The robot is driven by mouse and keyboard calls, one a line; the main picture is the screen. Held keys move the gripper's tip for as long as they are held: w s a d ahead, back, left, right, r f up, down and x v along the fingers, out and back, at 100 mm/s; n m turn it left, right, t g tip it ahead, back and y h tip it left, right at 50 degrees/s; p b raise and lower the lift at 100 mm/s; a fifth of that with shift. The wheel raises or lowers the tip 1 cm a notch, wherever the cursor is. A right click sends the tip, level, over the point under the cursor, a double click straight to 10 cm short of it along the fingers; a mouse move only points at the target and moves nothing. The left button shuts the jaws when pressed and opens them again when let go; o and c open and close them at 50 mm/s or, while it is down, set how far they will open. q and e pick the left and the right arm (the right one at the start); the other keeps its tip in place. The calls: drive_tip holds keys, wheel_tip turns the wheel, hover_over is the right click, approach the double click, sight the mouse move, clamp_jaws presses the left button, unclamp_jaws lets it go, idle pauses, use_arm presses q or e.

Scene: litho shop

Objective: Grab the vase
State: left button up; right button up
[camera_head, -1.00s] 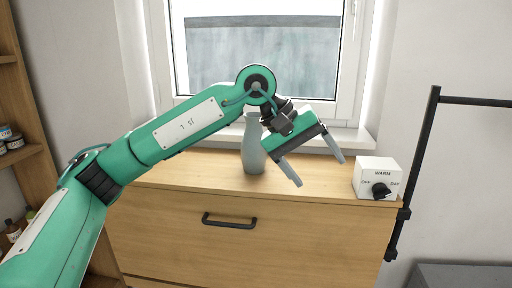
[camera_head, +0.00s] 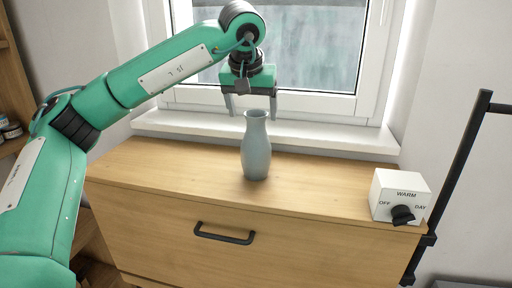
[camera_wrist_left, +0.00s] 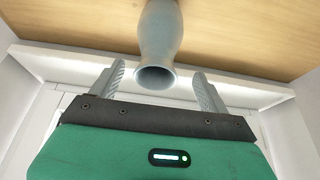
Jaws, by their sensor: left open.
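The grey-blue vase (camera_head: 256,152) stands upright on the wooden cabinet top, in front of the window sill. My left gripper (camera_head: 252,112) is open and points down above and behind the vase, its fingers spread to either side of the vase's mouth in the picture. In the left wrist view the vase (camera_wrist_left: 160,40) shows with its open mouth facing the camera, between and beyond the two fingertips (camera_wrist_left: 158,68). No contact between fingers and vase is visible. My right gripper is not in view.
The wooden cabinet (camera_head: 150,190) has a black drawer handle (camera_head: 224,234). A white dial box (camera_head: 400,196) sits at its right end. The window sill (camera_head: 290,132) runs behind the vase. A black rail (camera_head: 450,180) stands at right. The top around the vase is clear.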

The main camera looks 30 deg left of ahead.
sight(256, 127)
use_arm(q)
drive_tip(key=p+x, duration=0.1)
drive_tip(key=x, duration=0.1)
drive_tip(key=shift+w+f, duration=0.2)
drive_tip(key=shift+w, duration=0.1)
drive_tip(key=p+x, duration=0.2)
drive_tip(key=x, duration=0.1)
drive_tip(key=shift+w+f, duration=0.1)
drive_tip(key=shift+w, duration=0.15)
drive_tip(key=shift+w+f, duration=0.15)
drive_tip(key=shift+f, duration=0.3)
drive_tip(key=shift+r, duration=0.1)
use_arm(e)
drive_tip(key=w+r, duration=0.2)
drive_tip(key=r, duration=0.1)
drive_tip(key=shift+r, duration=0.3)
use_arm(q)
clamp_jaws()
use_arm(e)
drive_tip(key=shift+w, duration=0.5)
